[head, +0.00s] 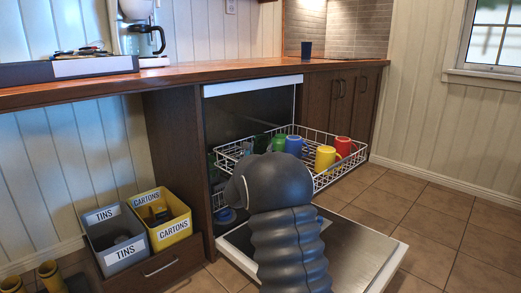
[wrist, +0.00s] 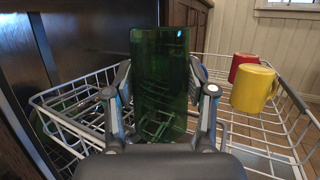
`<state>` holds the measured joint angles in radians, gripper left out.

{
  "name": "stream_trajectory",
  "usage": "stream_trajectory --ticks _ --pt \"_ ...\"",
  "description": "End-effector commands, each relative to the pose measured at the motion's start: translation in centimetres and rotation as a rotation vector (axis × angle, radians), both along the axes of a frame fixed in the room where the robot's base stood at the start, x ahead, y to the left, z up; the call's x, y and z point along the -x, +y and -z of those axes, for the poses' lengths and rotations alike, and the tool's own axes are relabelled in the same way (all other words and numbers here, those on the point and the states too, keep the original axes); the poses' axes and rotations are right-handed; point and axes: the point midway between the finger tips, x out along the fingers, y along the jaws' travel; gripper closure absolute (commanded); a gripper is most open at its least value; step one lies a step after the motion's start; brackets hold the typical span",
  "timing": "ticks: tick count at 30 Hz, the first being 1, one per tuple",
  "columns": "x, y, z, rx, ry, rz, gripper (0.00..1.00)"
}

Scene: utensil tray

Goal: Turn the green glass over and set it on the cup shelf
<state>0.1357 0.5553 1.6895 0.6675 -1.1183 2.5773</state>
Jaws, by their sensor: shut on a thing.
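The green glass (wrist: 160,75) is tall, dark and see-through. In the wrist view it stands between the two fingers of my gripper (wrist: 161,97), which are shut on its sides. The rack wires show through its lower part. I cannot tell which end of the glass is its open mouth. In the head view my dark arm hides my gripper; a dark green glass shape (head: 260,143) shows just above the arm, over the rack's left part. I cannot make out a cup shelf for certain in either view.
The pulled-out white wire rack (head: 318,134) holds a green cup (head: 278,143), a blue cup (head: 293,145), a yellow mug (head: 325,158) and a red mug (head: 343,146). The dishwasher door (head: 356,250) lies open below. A dark cup (head: 306,49) stands on the wooden counter (head: 235,72).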

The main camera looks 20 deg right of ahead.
Motion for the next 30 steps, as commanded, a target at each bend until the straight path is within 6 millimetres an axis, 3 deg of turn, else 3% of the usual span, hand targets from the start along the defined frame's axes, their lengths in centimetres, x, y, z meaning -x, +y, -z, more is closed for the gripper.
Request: stream_trajectory --ticks 1,2,5,18,30 --pt "0.0 0.0 0.0 0.001 -0.001 0.000 0.94" --pt "0.0 0.0 0.0 0.001 -0.001 0.000 0.42" --pt "0.0 0.0 0.0 0.001 -0.001 0.000 0.17" --pt "0.4 0.5 0.2 0.000 0.000 -0.001 0.15" --pt "5.4 5.2 2.2 0.000 0.001 -0.003 0.15"
